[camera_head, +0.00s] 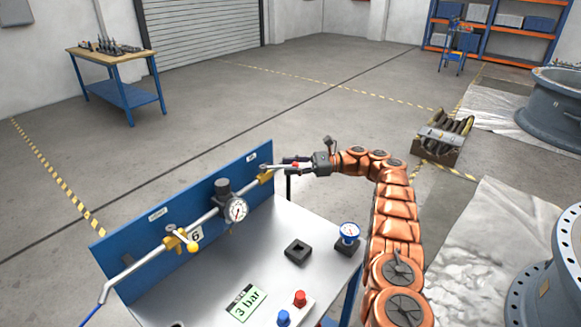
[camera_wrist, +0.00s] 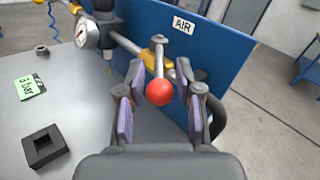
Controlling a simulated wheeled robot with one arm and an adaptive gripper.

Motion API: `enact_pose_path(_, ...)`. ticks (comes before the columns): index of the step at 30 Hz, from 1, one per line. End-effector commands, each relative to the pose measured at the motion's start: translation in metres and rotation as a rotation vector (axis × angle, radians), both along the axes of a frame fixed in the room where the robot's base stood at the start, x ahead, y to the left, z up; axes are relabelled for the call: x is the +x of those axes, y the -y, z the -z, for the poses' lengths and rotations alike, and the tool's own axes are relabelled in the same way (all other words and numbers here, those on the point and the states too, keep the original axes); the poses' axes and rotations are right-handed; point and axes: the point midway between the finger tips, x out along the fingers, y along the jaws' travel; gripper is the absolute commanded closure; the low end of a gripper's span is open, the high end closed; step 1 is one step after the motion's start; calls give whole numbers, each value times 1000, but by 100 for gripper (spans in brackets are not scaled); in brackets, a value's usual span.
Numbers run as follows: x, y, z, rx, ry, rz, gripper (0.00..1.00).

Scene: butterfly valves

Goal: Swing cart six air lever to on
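The air valve (camera_wrist: 156,57) is yellow and sits on the pipe below a white AIR label (camera_wrist: 184,26). It also shows in the head view (camera_head: 266,177), at the far end of the cart's blue panel. Its lever ends in a red ball knob (camera_wrist: 160,92) and sticks out from the pipe toward my wrist camera, seemingly crosswise to the pipe. My gripper (camera_wrist: 161,82) is open, with its purple-padded fingers on either side of the knob and gaps showing on both sides.
A pressure gauge (camera_head: 236,210) stands between the valves. The blue panel (camera_head: 140,240) rises behind the pipe.

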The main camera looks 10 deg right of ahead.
Motion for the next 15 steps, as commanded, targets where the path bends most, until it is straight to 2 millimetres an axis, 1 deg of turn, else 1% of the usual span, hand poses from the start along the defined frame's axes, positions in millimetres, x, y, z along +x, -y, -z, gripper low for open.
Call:
enact_pose_path(9, 0, -3, -1, -1, 0, -5, 64)
enact_pose_path(11, 0, -2, -5, -1, 0, -5, 64)
enact_pose_path(15, 0, -2, -25, -2, 3, -4, 64)
